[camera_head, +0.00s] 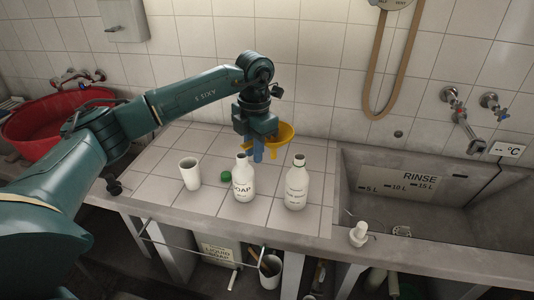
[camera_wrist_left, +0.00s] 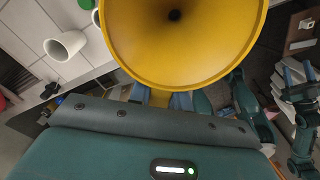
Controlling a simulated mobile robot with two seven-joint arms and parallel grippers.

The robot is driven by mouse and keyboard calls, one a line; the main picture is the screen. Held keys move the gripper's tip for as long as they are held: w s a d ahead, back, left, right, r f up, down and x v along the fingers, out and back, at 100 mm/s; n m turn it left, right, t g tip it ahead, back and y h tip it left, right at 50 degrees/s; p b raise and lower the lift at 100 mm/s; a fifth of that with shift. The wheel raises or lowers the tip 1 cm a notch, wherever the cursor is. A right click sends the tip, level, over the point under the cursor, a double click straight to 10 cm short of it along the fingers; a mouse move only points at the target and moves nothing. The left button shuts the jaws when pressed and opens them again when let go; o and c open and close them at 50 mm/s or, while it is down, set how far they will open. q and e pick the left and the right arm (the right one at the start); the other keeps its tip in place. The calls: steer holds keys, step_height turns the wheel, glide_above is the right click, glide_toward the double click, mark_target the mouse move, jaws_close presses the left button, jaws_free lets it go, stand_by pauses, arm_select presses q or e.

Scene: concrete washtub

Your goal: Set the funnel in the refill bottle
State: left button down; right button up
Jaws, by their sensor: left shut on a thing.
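My left gripper (camera_head: 259,152) is shut on the rim of the yellow funnel (camera_head: 286,132) and holds it above the tiled counter, behind the bottles. The funnel's wide mouth fills the top of the left wrist view (camera_wrist_left: 180,40), with its dark hole in the middle. Two white bottles stand upright and uncapped: one marked SOAP (camera_head: 243,182) and one to its right (camera_head: 296,188), whose label is too small to read. I cannot tell by label which is the refill bottle. The funnel is apart from both. My right gripper seems to show, small and unclear, at the wrist view's right edge.
A white cup (camera_head: 190,173) and a green cap (camera_head: 226,177) are left of the bottles. The concrete sink (camera_head: 400,165) is at the right, with a small white pump top (camera_head: 358,234) on its front ledge. A red basin (camera_head: 45,125) is far left.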

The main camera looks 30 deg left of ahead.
arm_select(q)
steer(key=a+r+n+p, duration=0.1)
steer(key=a+n+p, duration=0.1)
steer(key=a+n, duration=0.45)
step_height(320, 180, down, 7)
steer(key=b, duration=0.5)
steer(key=shift+w+n, duration=0.2)
steer(key=shift+n, duration=0.25)
arm_select(e)
steer(key=shift+y, duration=0.5)
steer(key=a, duration=0.4)
steer(key=shift+a+f, duration=0.15)
steer(key=shift+a, duration=0.1)
arm_select(q)
steer(key=shift+d+r, duration=0.1)
steer(key=shift+r, duration=0.05)
arm_select(e)
steer(key=shift+a+r, duration=0.1)
steer(key=shift+r, duration=0.15)
arm_select(q)
steer(key=shift+f+b, duration=0.4)
steer(key=shift+f, duration=0.3)
arm_select(e)
steer(key=shift+s+f, duration=0.1)
steer(key=shift+f, duration=0.55)
arm_select(q)
steer(key=c, duration=1.2)
jaws_free()
arm_select(e)
steer(key=shift+r, duration=0.1)
